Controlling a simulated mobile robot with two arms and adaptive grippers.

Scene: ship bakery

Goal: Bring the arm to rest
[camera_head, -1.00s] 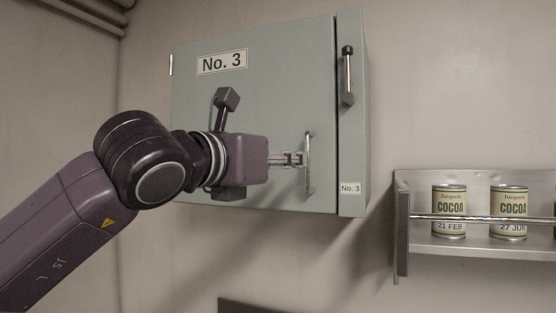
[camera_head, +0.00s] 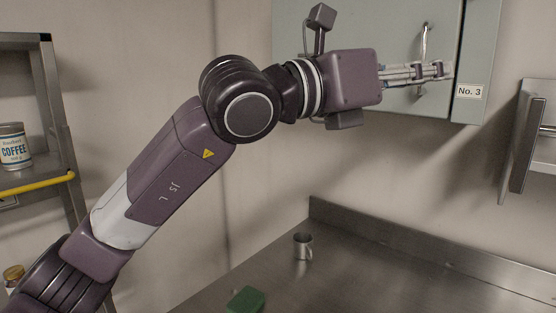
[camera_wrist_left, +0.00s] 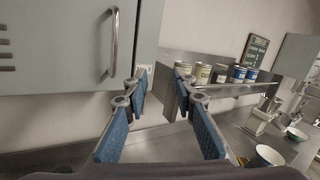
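My left arm reaches in from the left in the head view. My left gripper (camera_head: 446,70) is in front of the grey-green No. 3 cabinet (camera_head: 380,30), near its lower right corner. The wrist view shows its blue-padded fingers (camera_wrist_left: 161,84) spread apart with nothing between them. The cabinet's bar handle (camera_head: 424,45) shows behind the fingers in the head view. In the wrist view the handle (camera_wrist_left: 114,40) stands to the left, clear of the fingers. The cabinet door looks shut. My right gripper is in neither view.
A steel counter (camera_head: 370,275) below holds a metal mug (camera_head: 303,246) and a green block (camera_head: 245,299). A shelf rack (camera_head: 45,175) with a coffee tin (camera_head: 14,147) stands left. A wall shelf with tins (camera_wrist_left: 220,75) and bowls (camera_wrist_left: 270,155) lie to the right.

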